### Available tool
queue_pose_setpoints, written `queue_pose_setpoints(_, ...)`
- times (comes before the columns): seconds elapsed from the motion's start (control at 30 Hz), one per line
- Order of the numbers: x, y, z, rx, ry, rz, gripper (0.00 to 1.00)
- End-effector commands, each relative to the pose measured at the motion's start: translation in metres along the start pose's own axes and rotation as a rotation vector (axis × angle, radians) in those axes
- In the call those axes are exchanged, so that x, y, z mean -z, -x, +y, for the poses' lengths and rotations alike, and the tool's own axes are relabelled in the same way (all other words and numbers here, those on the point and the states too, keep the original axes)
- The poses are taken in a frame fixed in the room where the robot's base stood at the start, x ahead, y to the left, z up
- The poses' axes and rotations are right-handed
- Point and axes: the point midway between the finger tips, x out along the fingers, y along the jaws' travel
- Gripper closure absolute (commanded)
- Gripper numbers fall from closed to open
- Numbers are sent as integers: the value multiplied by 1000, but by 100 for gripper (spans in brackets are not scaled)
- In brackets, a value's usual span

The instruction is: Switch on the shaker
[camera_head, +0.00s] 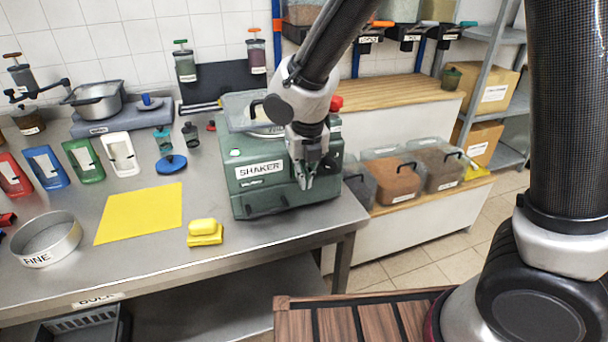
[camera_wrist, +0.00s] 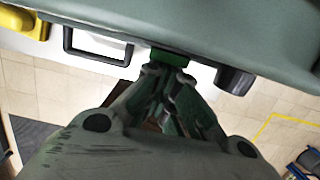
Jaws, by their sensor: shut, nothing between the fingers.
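The shaker (camera_head: 250,190) is a dark green box with a white SHAKER label, standing at the right end of the steel table. A clear-lidded part is on top, partly hidden by my arm. My gripper (camera_head: 306,184) is in front of the right part of its front face, shut and empty. In the wrist view, my gripper (camera_wrist: 167,74) points at a green button (camera_wrist: 170,57) on the shaker (camera_wrist: 220,28). The fingertips are very close to the button; I cannot tell if they touch it. A black knob (camera_wrist: 235,80) is right of the button, and a black handle (camera_wrist: 98,48) is left.
A yellow sponge (camera_head: 204,227) and yellow sheet (camera_head: 140,213) lie left of the shaker. A sieve ring (camera_head: 46,240) marked FINE is at the table's front left. Clear bins (camera_head: 395,180) stand on a shelf to the right. Floor shows beyond the table edge.

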Motion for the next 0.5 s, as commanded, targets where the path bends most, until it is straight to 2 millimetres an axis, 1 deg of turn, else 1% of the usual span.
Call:
queue_pose_setpoints(0.17, 0, 2, 0, 0, 0, 0, 100)
queue_pose_setpoints(0.5, -3, 15, 0, -1, 0, -1, 100)
